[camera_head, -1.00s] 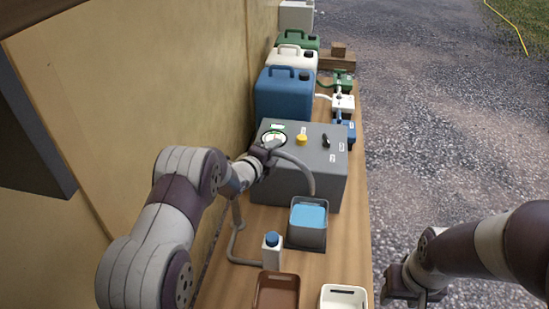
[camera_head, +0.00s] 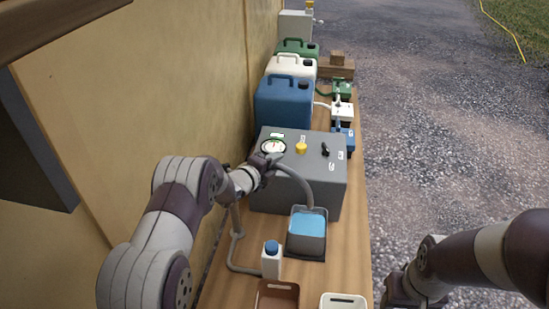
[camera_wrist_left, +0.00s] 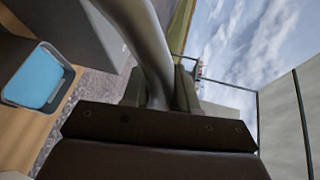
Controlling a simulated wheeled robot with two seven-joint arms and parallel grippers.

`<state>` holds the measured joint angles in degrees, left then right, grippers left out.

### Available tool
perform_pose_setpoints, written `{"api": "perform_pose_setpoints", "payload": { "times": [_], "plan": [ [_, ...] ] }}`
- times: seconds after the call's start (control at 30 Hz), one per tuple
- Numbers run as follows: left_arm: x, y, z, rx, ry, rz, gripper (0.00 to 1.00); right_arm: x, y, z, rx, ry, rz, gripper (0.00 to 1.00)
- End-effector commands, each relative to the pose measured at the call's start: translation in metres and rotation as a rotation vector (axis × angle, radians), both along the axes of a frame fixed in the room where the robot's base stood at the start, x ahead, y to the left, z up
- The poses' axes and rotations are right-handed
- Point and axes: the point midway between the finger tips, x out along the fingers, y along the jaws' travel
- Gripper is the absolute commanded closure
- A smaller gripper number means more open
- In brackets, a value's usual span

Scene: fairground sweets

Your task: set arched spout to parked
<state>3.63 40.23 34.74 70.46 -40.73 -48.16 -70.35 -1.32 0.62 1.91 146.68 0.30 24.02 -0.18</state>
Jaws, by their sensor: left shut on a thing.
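The arched spout (camera_head: 295,174) is a grey bent pipe. Its free end comes down over a grey tub (camera_head: 306,246) with blue contents, in front of the grey machine box (camera_head: 325,185). My left gripper (camera_head: 268,166) is shut on the spout near the top of its arch, just below the box's round gauge. In the left wrist view the pipe (camera_wrist_left: 147,45) runs between the jaws, and the tub (camera_wrist_left: 36,77) shows at the left. My right gripper (camera_head: 404,295) hangs at the bottom edge, over the gravel; its jaws are not clear.
The box top carries a gauge (camera_head: 273,147), a yellow knob (camera_head: 301,148) and a black lever (camera_head: 325,149). A white bottle with a blue cap (camera_head: 271,263) stands left of the tub. Brown (camera_head: 277,298) and white (camera_head: 343,302) bins are in front. A blue canister (camera_head: 284,103) stands behind.

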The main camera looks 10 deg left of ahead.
Motion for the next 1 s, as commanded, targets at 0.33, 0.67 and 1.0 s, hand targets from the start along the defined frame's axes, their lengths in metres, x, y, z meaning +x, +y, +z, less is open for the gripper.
{"api": "perform_pose_setpoints", "payload": {
  "times": [0.33, 0.67, 1.0],
  "plan": [
    [-0.035, 0.006, 0.005, 0.002, -0.002, -0.255, 1.0, 0.0, 0.0, 0.032, 0.0, 0.0, 0.0, 0.54],
    [-0.063, 0.015, 0.003, 0.003, -0.005, -0.468, 1.0, 0.0, 0.0, 0.041, 0.0, 0.0, 0.0, 0.54],
    [-0.075, 0.021, 0.002, 0.004, -0.006, -0.564, 1.0, 0.0, 0.0, 0.042, 0.0, 0.0, 0.0, 0.54]
  ]
}}
